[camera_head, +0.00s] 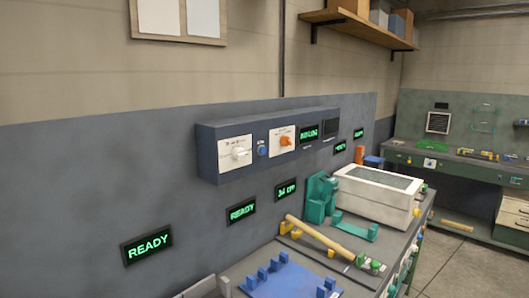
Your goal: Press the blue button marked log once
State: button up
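A small round blue button (262,151) is on the front of the dark blue-grey control box (215,160) on the wall. It sits between a white plate with a white knob (240,153) on its left and a white plate with an orange knob (286,140) on its right. Any lettering by the button is too small to read. My gripper is not in view, and nothing touches the button.
Green-lit displays reading READY (147,246) hang below the box. The bench beneath holds a blue rack (285,280), a wooden rod (320,236), a green fixture (320,195) and a white machine (378,190). Open floor (465,265) lies to the right.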

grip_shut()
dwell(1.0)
